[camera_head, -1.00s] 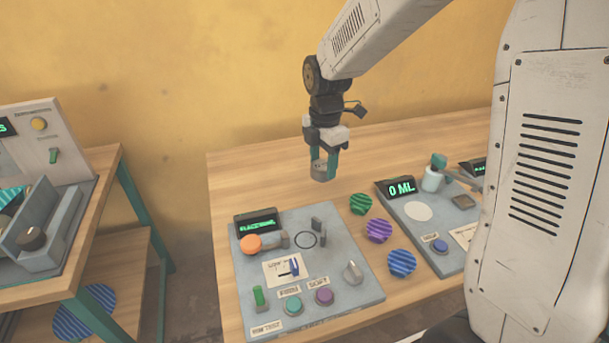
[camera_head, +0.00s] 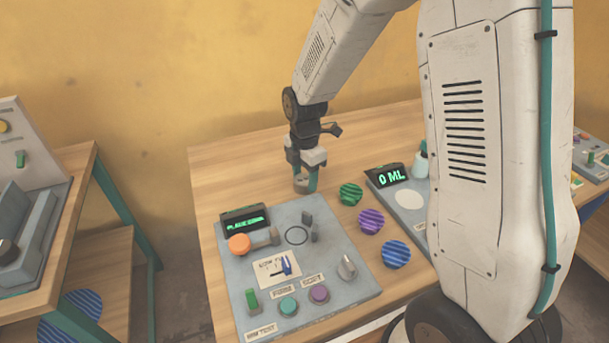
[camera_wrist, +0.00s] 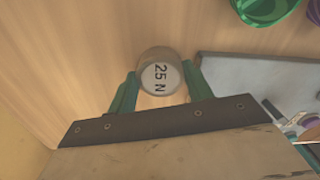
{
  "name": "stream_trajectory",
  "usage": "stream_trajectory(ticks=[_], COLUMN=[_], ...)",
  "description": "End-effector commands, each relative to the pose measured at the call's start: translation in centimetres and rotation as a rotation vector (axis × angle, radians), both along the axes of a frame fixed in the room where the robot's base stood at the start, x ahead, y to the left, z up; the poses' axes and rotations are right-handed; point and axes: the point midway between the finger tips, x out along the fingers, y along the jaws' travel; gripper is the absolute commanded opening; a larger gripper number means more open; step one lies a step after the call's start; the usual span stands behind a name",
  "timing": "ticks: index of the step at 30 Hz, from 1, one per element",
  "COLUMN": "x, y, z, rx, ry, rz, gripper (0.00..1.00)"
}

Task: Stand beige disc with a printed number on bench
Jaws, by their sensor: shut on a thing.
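The beige disc (camera_wrist: 160,78) is a short round piece with "25 N" printed on its face, seen in the wrist view. My gripper (camera_wrist: 158,88) is shut on it, one green finger on each side. In the head view the disc (camera_head: 301,184) is small and greyish between the fingers of my gripper (camera_head: 304,180). It is over the bench (camera_head: 240,165), just behind the grey press panel (camera_head: 330,270). I cannot tell whether the disc touches the bench top.
A "0 ML" station (camera_head: 392,177) stands further right. Bench behind and left of my gripper is bare.

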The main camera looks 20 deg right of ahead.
Motion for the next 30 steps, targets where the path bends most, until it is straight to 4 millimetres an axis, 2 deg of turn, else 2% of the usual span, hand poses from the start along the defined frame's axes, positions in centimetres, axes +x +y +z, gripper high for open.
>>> stream_trajectory(ticks=[10, 11, 12, 23, 26, 30], x=[0.0, 0.0, 0.1, 0.1, 0.2, 0.2], y=[0.0, 0.0, 0.0, 0.0, 0.0, 0.0], z=[-0.3, -0.4, -0.4, 0.2, 1.5, 4.4], rx=[0.0, 0.001, 0.001, 0.0, 0.001, 0.001], ry=[-0.001, -0.002, -0.002, -0.003, -0.006, -0.007], rz=[0.0, 0.0, 0.0, 0.0, 0.0, 0.0], gripper=[0.23, 0.53, 0.6, 0.6, 0.6, 0.6])
